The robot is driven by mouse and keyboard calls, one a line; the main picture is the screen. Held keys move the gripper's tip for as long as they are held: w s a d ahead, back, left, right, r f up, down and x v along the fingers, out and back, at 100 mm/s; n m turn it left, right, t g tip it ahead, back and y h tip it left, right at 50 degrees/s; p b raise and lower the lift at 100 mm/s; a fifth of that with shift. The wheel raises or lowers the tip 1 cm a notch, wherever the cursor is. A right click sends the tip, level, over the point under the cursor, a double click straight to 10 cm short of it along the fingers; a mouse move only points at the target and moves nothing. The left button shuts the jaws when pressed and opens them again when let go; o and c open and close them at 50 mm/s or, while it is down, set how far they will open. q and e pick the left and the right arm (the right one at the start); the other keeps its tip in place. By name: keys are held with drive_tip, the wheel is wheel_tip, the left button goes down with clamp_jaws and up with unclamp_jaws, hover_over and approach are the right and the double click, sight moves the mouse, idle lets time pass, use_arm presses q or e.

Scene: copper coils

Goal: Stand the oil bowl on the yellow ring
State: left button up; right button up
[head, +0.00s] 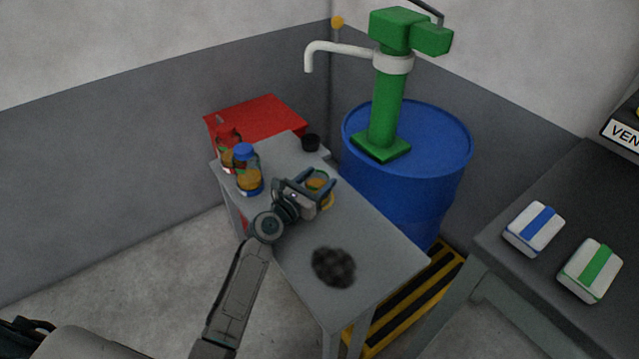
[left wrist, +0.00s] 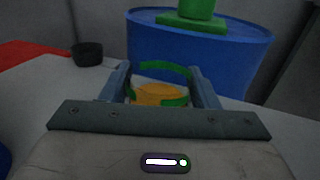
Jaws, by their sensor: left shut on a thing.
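The oil bowl (head: 318,181) has a green rim and orange-yellow oil inside. My left gripper (head: 314,184) is shut on it over the small grey table, with a finger on each side. In the left wrist view the bowl (left wrist: 160,94) sits between the two fingers, its oil level looking flat. A bit of yellow, which looks like the edge of the yellow ring (head: 328,202), shows just below the bowl in the head view. The gripper hides most of it. I cannot tell whether the bowl touches the ring or is held above it.
Two jars, red-capped (head: 228,150) and blue-capped (head: 248,170), stand left of the gripper. A black cup (head: 310,142) is behind it, a dark round patch (head: 333,267) in front. A blue drum (head: 440,185) with a green pump (head: 388,105) stands close by at the right.

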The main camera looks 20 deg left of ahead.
use_arm(q)
drive_tip(key=shift+f, duration=0.2)
drive_tip(key=o, duration=1.2)
drive_tip(key=shift+r, duration=0.15)
drive_tip(key=shift+s+r, duration=0.1)
drive_tip(key=v, duration=1.1)
drive_tip(key=shift+s+a+p, duration=0.15)
drive_tip(key=shift+s+p, duration=0.25)
